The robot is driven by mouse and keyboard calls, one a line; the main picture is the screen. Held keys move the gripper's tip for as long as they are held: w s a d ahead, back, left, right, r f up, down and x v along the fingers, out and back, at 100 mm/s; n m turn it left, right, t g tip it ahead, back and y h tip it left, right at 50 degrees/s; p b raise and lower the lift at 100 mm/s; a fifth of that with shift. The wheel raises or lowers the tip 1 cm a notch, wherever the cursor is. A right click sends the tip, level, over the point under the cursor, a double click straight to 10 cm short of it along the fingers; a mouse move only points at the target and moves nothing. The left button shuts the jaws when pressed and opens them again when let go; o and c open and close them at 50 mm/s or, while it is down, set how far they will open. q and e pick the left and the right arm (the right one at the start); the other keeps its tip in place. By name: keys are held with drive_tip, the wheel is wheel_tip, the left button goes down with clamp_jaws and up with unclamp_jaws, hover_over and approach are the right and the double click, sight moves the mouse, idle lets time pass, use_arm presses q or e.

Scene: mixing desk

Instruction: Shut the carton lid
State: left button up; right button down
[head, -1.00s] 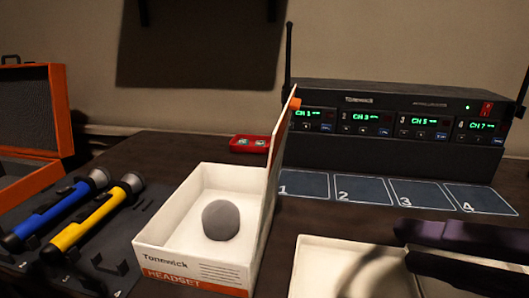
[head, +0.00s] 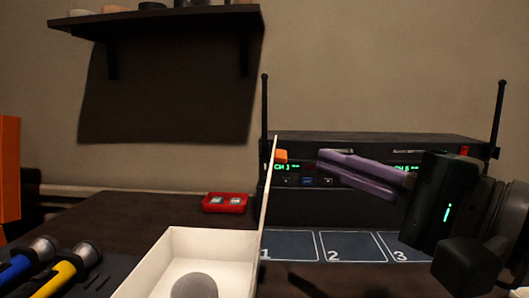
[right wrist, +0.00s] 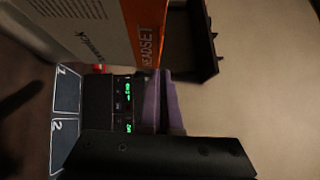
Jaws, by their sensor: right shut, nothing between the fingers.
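The white carton (head: 150,262) stands open on the desk, with a grey foam ball (head: 194,286) inside. Its lid (head: 266,205) stands upright along the carton's right side, seen nearly edge-on, with an orange tab (head: 281,156) near its top. In the right wrist view the lid's outer face (right wrist: 105,30) shows, with an orange band reading HEADSET. My right gripper (head: 322,162) is shut and empty, its purple fingers pointing left toward the lid from its right side. A gap shows between the fingertips and the lid in the head view. My left gripper is not in view.
A black receiver rack (head: 380,150) with antennas stands behind my right gripper. Numbered pads (head: 350,247) lie before it. A red case (head: 226,203) sits behind the carton. Blue (head: 22,262) and yellow (head: 62,278) microphones lie at the left. A shelf (head: 160,22) hangs on the wall.

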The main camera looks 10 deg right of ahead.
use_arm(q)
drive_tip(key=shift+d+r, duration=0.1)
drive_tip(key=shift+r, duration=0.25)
use_arm(e)
drive_tip(key=shift+w+a+r, duration=0.1)
drive_tip(key=shift+w+a, duration=0.1)
drive_tip(key=shift+a, duration=0.55)
drive_tip(key=shift+w+a+r, duration=0.1)
drive_tip(key=shift+w+a, duration=0.05)
drive_tip(key=shift+a, duration=0.55)
